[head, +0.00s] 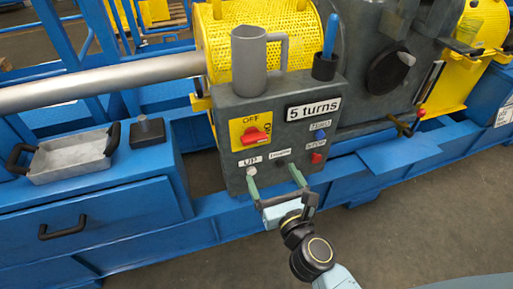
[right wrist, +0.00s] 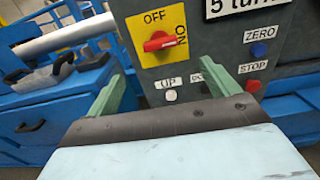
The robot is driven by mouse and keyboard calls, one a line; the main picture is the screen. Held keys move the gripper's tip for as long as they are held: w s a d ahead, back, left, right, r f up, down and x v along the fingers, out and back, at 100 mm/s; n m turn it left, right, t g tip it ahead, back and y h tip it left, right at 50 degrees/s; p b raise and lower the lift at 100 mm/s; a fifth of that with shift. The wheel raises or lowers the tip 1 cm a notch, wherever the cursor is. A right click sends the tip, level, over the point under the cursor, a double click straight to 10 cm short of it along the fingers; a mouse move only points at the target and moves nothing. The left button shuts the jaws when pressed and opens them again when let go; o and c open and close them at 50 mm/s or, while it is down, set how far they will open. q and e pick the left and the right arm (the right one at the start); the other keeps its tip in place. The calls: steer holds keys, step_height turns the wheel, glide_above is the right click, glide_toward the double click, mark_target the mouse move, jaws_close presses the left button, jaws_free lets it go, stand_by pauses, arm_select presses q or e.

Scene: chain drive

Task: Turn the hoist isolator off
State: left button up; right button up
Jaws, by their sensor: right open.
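The hoist isolator is a red rotary knob (head: 254,135) on a yellow plate marked OFF at the top and ON at the right side. In the right wrist view the knob (right wrist: 160,41) lies roughly sideways, in line with the ON mark. My right gripper (head: 275,181) is open and empty, its green fingers spread in front of the lower part of the grey control box (head: 232,170). In the right wrist view the gripper (right wrist: 162,78) is below the knob and apart from it. My left gripper is not in view.
Below the knob are a white UP button (head: 251,171) and a label partly hidden by my finger. A blue ZERO button (head: 320,135) and red STOP button (head: 316,158) sit at the right. A grey mug (head: 249,62) and a holder (head: 325,68) stand on the box.

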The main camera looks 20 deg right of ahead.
glide_toward(256, 141)
steer(key=w, duration=0.8)
steer(key=shift+w+a+f, duration=0.1)
steer(key=shift+w+a, duration=0.05)
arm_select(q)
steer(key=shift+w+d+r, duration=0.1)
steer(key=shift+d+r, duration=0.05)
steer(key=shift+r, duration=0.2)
arm_select(e)
steer(key=shift+w, duration=0.65)
steer(key=shift+c, duration=0.2)
steer(key=c, duration=0.9)
steer(key=shift+c, duration=0.2)
